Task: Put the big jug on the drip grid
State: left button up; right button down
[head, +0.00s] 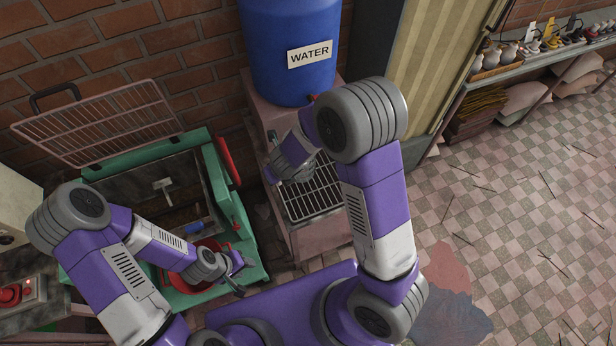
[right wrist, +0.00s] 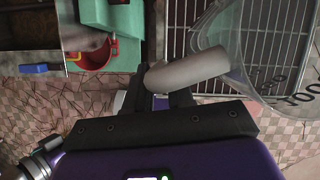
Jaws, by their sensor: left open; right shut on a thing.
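The big jug (right wrist: 275,88) is clear, with dark markings on its side; in the right wrist view it is at the right, partly cut off. My right gripper (right wrist: 172,88) is shut on the jug's pale, rounded handle (right wrist: 195,68). The drip grid (head: 326,198) is a wire rack on the stand below the water barrel; it also shows behind the jug in the right wrist view (right wrist: 184,35). I cannot tell whether the jug touches the grid. In the head view my right arm hides most of the jug. My left gripper (head: 238,272) is open and empty.
A blue barrel marked WATER (head: 290,45) stands above the grid. A green machine (head: 252,245) with a raised wire rack (head: 100,125) is at the left.

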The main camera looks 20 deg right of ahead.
notch_tip(320, 180, down, 5)
jog(key=b, duration=0.3)
jog(key=shift+w+r, duration=0.1)
jog(key=shift+r, duration=0.05)
jog(key=shift+f+b, duration=1.85)
jog(key=shift+f, duration=0.6)
jog(key=c, duration=1)
grip_release()
